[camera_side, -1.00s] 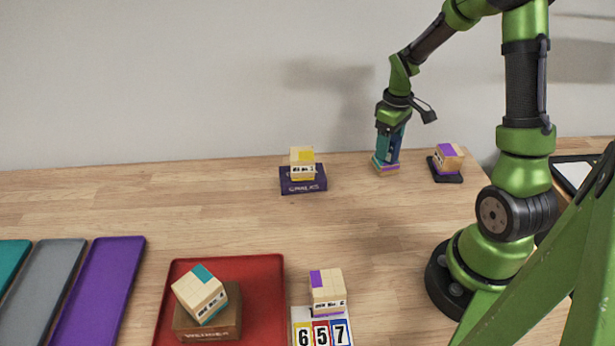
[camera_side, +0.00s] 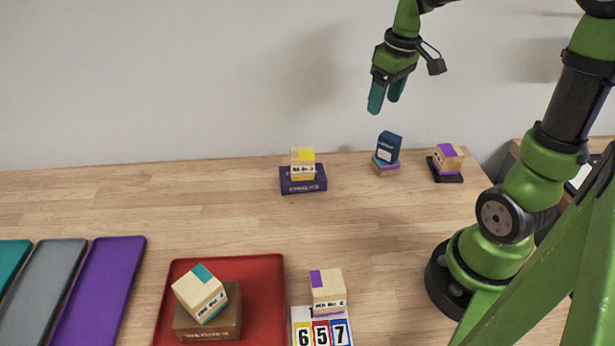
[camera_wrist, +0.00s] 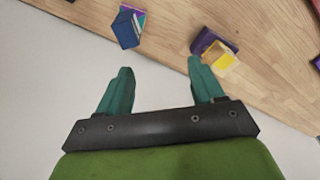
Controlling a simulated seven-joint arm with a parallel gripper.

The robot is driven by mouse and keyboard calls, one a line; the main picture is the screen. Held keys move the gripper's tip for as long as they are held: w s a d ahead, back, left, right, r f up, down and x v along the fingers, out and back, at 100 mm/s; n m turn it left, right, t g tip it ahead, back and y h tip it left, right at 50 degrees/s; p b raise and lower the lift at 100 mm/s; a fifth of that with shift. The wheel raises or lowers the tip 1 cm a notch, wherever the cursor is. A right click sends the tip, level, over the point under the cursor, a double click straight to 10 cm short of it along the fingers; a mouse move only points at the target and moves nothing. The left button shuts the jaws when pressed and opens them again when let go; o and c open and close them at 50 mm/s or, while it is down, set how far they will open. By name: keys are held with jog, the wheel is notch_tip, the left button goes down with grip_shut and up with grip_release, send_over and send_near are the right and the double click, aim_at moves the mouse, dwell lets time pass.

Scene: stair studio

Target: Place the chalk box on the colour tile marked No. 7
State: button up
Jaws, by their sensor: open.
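A small dark blue box (camera_side: 389,147) with a white label stands on a block with purple and teal edges (camera_side: 386,167) near the wall. Their print is too small to read, so I cannot confirm the chalk box or No. 7. My gripper (camera_side: 386,103) is open and empty above the blue box, clear of it. In the wrist view the blue box (camera_wrist: 126,29) lies beyond the open fingers (camera_wrist: 160,66). A purple lettered box (camera_side: 303,181) further left carries a yellow-topped wooden block (camera_side: 302,163).
A purple-marked block (camera_side: 449,157) sits on a black pad to the right. A red tray (camera_side: 263,290) holds a brown box (camera_side: 208,324) under a teal-marked block. Another purple-marked block (camera_side: 327,290) stands by number cards (camera_side: 321,333). Flat trays (camera_side: 98,290) lie left. The middle table is clear.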

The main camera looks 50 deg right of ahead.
jog(key=s+a+r+m+t+y, duration=0.1)
jog(key=s+a+t, duration=0.1)
jog(key=a, duration=0.6)
jog(key=s+a+r+m+t+y, duration=0.1)
jog(key=s+a+r+m+t, duration=0.1)
jog(key=s+a, duration=0.3)
jog(key=a+t, duration=0.1)
jog(key=a, duration=0.3)
jog(key=shift+r+t, duration=0.3)
